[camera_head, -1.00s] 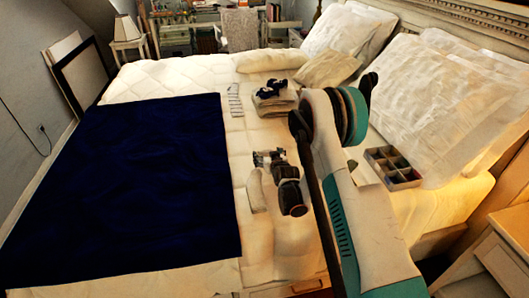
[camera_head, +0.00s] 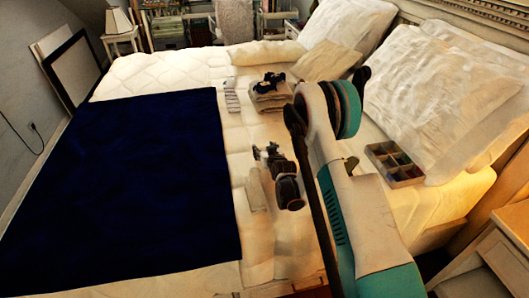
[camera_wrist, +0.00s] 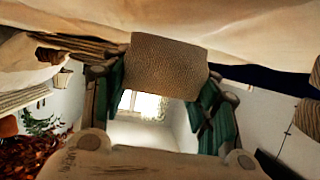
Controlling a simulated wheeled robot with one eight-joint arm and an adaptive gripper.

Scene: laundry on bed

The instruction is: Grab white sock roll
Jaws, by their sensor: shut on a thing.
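In the wrist view, a pale beige-white ribbed sock roll (camera_wrist: 165,66) sits between the two green-padded fingers of my gripper (camera_wrist: 163,85). My gripper is shut on it, with a finger at each side. The cream bed cover is close beyond the roll. In the head view, my gripper (camera_head: 268,152) is over the light bed cover, right of the dark blue blanket.
The dark blue blanket (camera_head: 130,185) covers the bed's left part. A folded stack (camera_head: 268,101) with dark rolls (camera_head: 270,82) on top lies beyond my gripper. A pale cloth piece (camera_head: 257,190) lies beside my wrist. A compartment box (camera_head: 378,151) sits at right near the pillows (camera_head: 435,90).

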